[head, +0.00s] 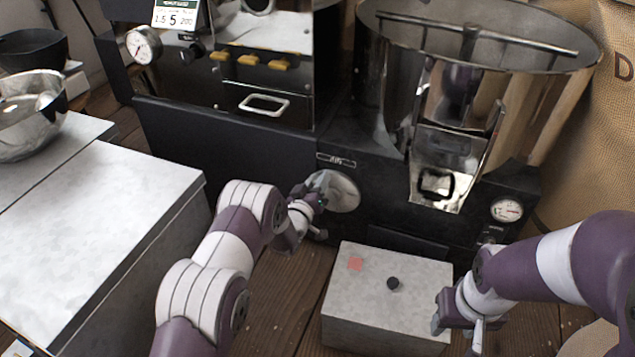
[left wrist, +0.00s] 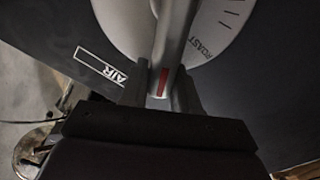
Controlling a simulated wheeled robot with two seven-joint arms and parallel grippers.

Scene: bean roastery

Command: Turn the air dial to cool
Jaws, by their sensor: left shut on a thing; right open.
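The air dial (head: 343,192) is a round pale metal disc on the front of the black machine, under a small label. In the left wrist view the dial face (left wrist: 215,30) shows tick marks and the word ROAST at right. A grey bar handle (left wrist: 172,45) crosses the dial, with a red mark (left wrist: 162,82) at its near end. My left gripper (head: 318,192) is shut on this handle, its fingers on both sides in the left wrist view (left wrist: 160,90). My gripper hides part of the dial in the head view. My right gripper (head: 458,328) is open and empty, low at right.
A grey box (head: 385,325) with a black knob stands below the dial, beside my right gripper. A pale bench (head: 90,235) with a metal bowl (head: 28,115) is at left. A steel drum (head: 400,90), chute and gauge (head: 507,210) are above right.

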